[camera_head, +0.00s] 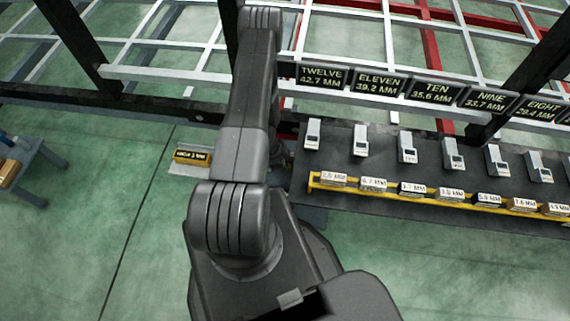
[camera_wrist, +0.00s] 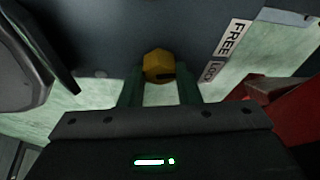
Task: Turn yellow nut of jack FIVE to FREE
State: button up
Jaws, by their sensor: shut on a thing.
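The yellow nut (camera_wrist: 158,64) shows in the wrist view, at the upper middle, with a dark slot or mark on its right side. My gripper (camera_wrist: 160,84) reaches up to it with two dark green fingers and is shut on it, one finger on each side. A label reading FREE (camera_wrist: 236,38) and a label reading LOCK (camera_wrist: 212,71) lie to the right of the nut. No jack number is readable in the wrist view. In the head view my arm hides the gripper and the nut.
In the head view, signs TWELVE (camera_head: 321,76) to EIGHT hang along the frame. A dark table (camera_head: 330,150) holds several grey devices and a yellow rail (camera_head: 440,196) of labelled blocks. A yellow block (camera_head: 192,157) lies left of my arm. A red part (camera_wrist: 285,115) is at the right in the wrist view.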

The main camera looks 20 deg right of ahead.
jog(key=n+t+b, duration=0.1)
jog(key=n+b, duration=0.3)
jog(key=shift+s+f+n+t, duration=0.15)
jog(key=shift+f+n+t, duration=0.05)
jog(key=shift+n+t, duration=0.2)
jog(key=shift+r+n+t+b, duration=0.1)
jog(key=shift+n+t+b, duration=0.3)
jog(key=shift+n+b, duration=0.65)
jog(key=shift+r+b, duration=0.1)
jog(key=shift+b, duration=0.2)
jog(key=o, duration=1)
jog(key=p+v, duration=0.4)
jog(key=v, duration=1)
jog(key=shift+s+a, duration=0.1)
